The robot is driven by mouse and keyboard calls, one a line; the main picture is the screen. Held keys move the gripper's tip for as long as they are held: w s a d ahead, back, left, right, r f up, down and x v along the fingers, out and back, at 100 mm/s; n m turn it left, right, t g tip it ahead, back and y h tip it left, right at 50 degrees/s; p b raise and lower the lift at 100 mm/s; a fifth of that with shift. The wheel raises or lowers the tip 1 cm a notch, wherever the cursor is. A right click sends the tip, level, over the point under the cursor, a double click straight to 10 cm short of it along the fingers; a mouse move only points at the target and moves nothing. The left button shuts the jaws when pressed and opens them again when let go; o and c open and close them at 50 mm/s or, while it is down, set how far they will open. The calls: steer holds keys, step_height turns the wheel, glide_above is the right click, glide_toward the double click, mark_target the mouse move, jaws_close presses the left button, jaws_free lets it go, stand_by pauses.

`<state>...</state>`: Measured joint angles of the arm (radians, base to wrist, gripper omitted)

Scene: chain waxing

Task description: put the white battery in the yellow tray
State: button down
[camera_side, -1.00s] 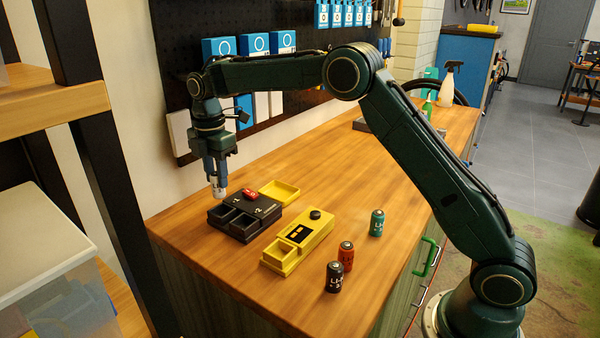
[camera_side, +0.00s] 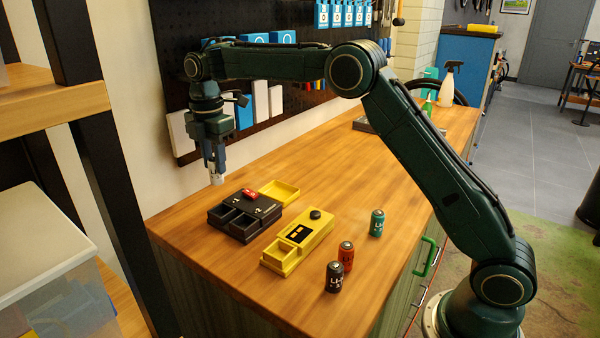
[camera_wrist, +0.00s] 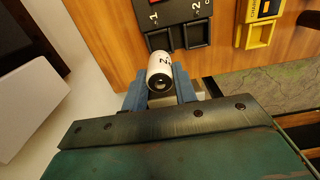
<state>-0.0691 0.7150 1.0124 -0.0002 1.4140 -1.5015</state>
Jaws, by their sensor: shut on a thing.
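My gripper (camera_side: 215,167) is shut on the white battery (camera_side: 217,179). The battery hangs upright in the air, left of the black holder. In the wrist view the white battery (camera_wrist: 160,68) sits between the blue fingers of my gripper (camera_wrist: 160,88), its round end toward the camera.
Black (camera_side: 334,277), orange-red (camera_side: 346,256) and green (camera_side: 377,223) batteries stand at the right. A pegboard wall rises behind.

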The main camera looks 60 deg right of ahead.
steer(key=shift+d, duration=0.1)
stand_by(0.4)
steer(key=s+d+r, duration=0.2)
steer(key=d+r, duration=0.3)
steer(key=d, duration=0.4)
steer(key=s+d+r, duration=0.2)
steer(key=d+r, duration=0.2)
steer(key=d, duration=0.4)
step_height(320, 180, down, 20)
stand_by(0.6)
steer(key=shift+f, duration=0.1)
steer(key=c, duration=1.1)
jaws_free()
